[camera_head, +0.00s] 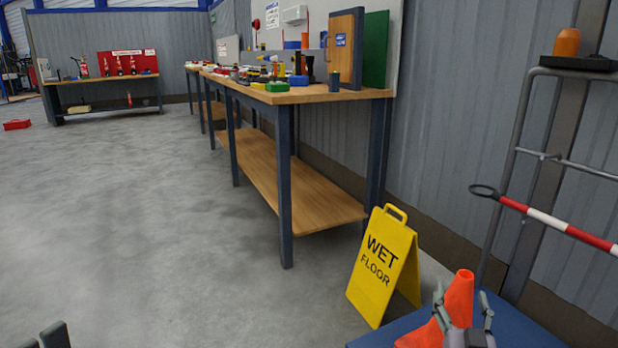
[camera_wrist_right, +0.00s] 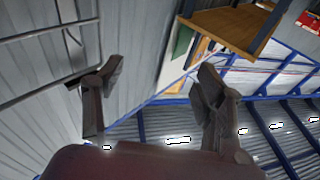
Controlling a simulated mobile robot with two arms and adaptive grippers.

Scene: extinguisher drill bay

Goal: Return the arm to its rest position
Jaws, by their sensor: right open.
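My right gripper (camera_head: 464,302) is at the bottom right of the head view, in front of an orange cone (camera_head: 461,290). In the right wrist view its two dark fingers (camera_wrist_right: 155,82) stand wide apart with nothing between them. The wrist view is tilted and looks past the fingers at the grey wall and the roof beams.
A blue platform (camera_head: 508,322) lies beneath the cone. A yellow wet floor sign (camera_head: 376,265) stands left of it. A metal rack (camera_head: 503,200) with a red-and-white bar (camera_head: 550,220) is at right. A long workbench (camera_head: 305,95) runs along the wall. The left floor is largely clear.

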